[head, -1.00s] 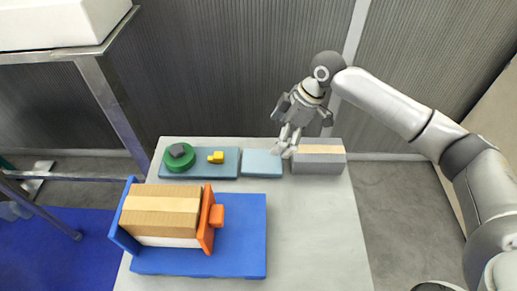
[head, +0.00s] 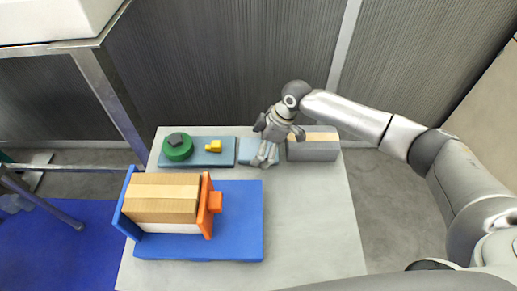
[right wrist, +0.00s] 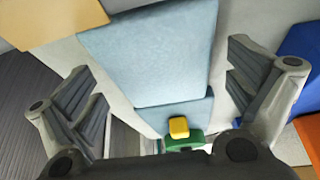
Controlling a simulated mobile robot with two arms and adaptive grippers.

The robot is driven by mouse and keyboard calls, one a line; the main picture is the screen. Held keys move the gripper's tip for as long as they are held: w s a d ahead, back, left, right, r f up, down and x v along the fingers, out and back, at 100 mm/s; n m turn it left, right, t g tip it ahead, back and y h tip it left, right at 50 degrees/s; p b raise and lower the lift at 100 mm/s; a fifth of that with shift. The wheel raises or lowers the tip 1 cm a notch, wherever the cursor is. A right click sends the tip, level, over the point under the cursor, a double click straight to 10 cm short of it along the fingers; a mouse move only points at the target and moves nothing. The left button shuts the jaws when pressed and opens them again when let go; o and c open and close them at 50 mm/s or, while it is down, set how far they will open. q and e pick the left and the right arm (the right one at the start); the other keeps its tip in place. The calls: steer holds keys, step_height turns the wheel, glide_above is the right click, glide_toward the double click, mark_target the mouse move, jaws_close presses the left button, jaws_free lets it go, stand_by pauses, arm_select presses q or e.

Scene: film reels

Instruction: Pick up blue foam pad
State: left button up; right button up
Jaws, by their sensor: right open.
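The light blue foam pad (head: 246,152) lies flat on the grey table (head: 310,210), between a darker blue-grey pad and a grey box. My right gripper (head: 265,161) is over its right part and hides some of it. In the right wrist view the pad (right wrist: 155,55) shows between the two spread fingers of my right gripper (right wrist: 158,70), with a gap on each side. The gripper is open and holds nothing. I cannot tell how high its fingertips are above the table. My left gripper is not in view.
The grey box (head: 312,151) with a tan top stands close right of the gripper. The darker pad (head: 225,145) carries a green reel (head: 178,152) and a yellow piece (head: 213,146). A blue base (head: 235,225) with tan boxes is nearer. The table's right front is clear.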

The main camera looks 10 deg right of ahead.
steer(key=c, duration=0.9)
steer(key=shift+o, duration=0.2)
steer(key=shift+r, duration=0.1)
